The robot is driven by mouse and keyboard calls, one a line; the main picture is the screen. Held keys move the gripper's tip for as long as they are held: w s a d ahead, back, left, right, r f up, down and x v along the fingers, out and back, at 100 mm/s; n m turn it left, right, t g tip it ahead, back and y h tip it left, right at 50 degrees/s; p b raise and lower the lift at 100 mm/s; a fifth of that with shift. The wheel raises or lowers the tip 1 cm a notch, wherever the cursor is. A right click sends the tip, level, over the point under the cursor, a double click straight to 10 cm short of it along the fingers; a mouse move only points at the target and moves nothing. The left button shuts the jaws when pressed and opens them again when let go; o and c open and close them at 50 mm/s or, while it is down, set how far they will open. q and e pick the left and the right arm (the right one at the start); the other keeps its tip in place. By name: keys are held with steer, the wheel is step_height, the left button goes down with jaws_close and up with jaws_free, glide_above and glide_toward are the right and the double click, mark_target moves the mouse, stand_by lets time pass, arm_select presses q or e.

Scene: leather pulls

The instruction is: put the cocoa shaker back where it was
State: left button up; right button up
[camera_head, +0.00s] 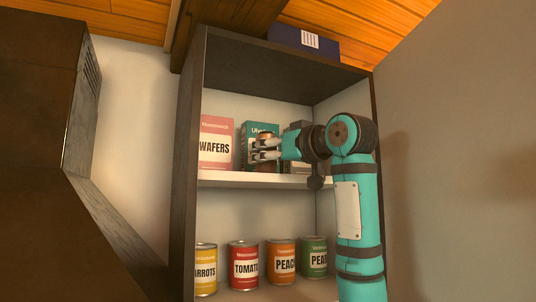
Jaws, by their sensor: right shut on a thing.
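The cocoa shaker (266,134) is a small container with a copper-coloured top, mostly hidden by my fingers. My right gripper (263,149) is shut on it from the right, at the upper shelf of the cabinet. The shaker looks upright, in front of a teal box (247,133). Its lower end shows just above the shelf board (240,179); I cannot tell whether it touches the board. My left gripper is not in view.
A pink wafers box (216,150) stands left of the teal box, and a grey item (297,132) is partly hidden behind my gripper. Several cans, such as the tomato can (243,265), line the lower shelf. A dark blue box (303,41) lies on top of the cabinet.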

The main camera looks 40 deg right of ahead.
steer(key=o, duration=0.8)
steer(key=shift+f, duration=0.1)
steer(key=o, duration=0.4)
steer(key=shift+w+d, duration=0.1)
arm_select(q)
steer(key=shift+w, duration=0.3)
arm_select(e)
steer(key=shift+r, duration=0.2)
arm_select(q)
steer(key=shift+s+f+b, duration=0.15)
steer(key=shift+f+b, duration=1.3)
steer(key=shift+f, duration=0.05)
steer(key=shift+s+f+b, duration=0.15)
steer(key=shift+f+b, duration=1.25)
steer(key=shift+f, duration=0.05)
arm_select(e)
steer(key=shift+s+a, duration=0.2)
steer(key=shift+s, duration=1.8)
steer(key=shift+s+a, duration=0.15)
steer(key=shift+s, duration=1.9)
steer(key=shift+s+a, duration=0.2)
steer(key=shift+s, duration=1.8)
